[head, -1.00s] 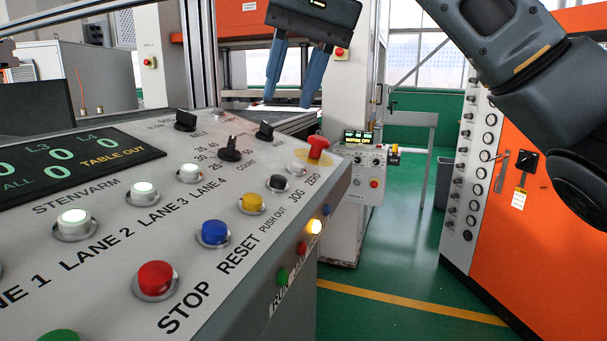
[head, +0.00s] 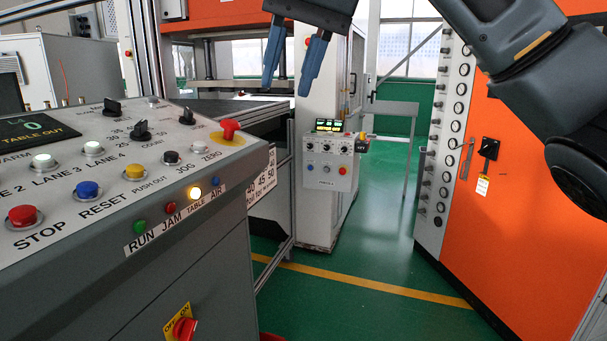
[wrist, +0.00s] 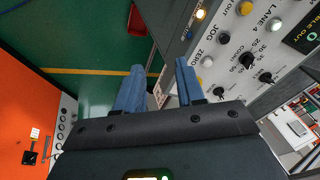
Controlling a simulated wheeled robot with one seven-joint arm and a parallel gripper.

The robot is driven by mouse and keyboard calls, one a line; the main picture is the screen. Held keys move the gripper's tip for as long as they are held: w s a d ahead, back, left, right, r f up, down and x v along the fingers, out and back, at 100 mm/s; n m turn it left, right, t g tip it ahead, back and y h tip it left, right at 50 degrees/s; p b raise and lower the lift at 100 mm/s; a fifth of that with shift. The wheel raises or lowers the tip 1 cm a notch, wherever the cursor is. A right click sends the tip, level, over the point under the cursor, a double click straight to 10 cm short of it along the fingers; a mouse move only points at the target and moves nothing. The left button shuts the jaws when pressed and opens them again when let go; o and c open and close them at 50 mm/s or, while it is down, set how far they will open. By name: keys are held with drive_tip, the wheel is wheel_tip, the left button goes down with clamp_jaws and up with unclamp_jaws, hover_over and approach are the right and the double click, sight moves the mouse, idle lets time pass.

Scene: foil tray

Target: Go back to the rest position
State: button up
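My gripper (head: 291,88) hangs at the top middle of the head view, with its two blue fingers pointing down. The fingers are apart with nothing between them. They also show in the wrist view (wrist: 158,84), open and empty over the edge of the grey control panel and the green floor. The control panel (head: 150,190) stands at the left of the head view, with STOP, RESET and lane buttons, black knobs and a red mushroom button (head: 229,128). My gripper is apart from the panel, to its right and above it in the picture.
An orange cabinet (head: 520,200) with a column of gauges stands at the right. A white post with a smaller control box (head: 329,160) stands in the middle. Green floor (head: 375,235) with a yellow line (head: 370,287) lies open between them. A red emergency knob (head: 184,329) sticks out from the panel's front.

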drive_tip(key=a+f+t+y, duration=0.1)
drive_tip(key=a+f+y, duration=0.25)
drive_tip(key=f, duration=0.75)
drive_tip(key=a+f+t+y, duration=0.1)
drive_tip(key=a+f+y, duration=0.25)
drive_tip(key=f, duration=0.65)
drive_tip(key=s+d+f+m+t, duration=0.3)
drive_tip(key=s+d+f, duration=0.1)
drive_tip(key=f, duration=0.5)
drive_tip(key=s+d+f+m+t, duration=0.2)
drive_tip(key=s+d+f+t, duration=0.15)
drive_tip(key=f, duration=0.45)
drive_tip(key=s+d+f+m+t+h, duration=0.1)
drive_tip(key=s+d+f+t+h, duration=0.1)
drive_tip(key=s+d+f+h, duration=0.5)
drive_tip(key=s+d+f+m+t, duration=0.1)
drive_tip(key=s+d, duration=0.5)
drive_tip(key=s, duration=0.5)
drive_tip(key=s+d+r+n+h, duration=0.1)
drive_tip(key=s+d+r+n, duration=0.1)
drive_tip(key=s+d, duration=0.3)
drive_tip(key=s+d+r+n+h, duration=0.2)
drive_tip(key=s+d+r+n, duration=0.1)
drive_tip(key=s, duration=1.1)
wheel_tip(320, 180, up, 2)
drive_tip(key=shift+s+d+r+t, duration=0.15)
drive_tip(key=shift+d+t, duration=0.3)
drive_tip(key=shift+d, duration=0.4)
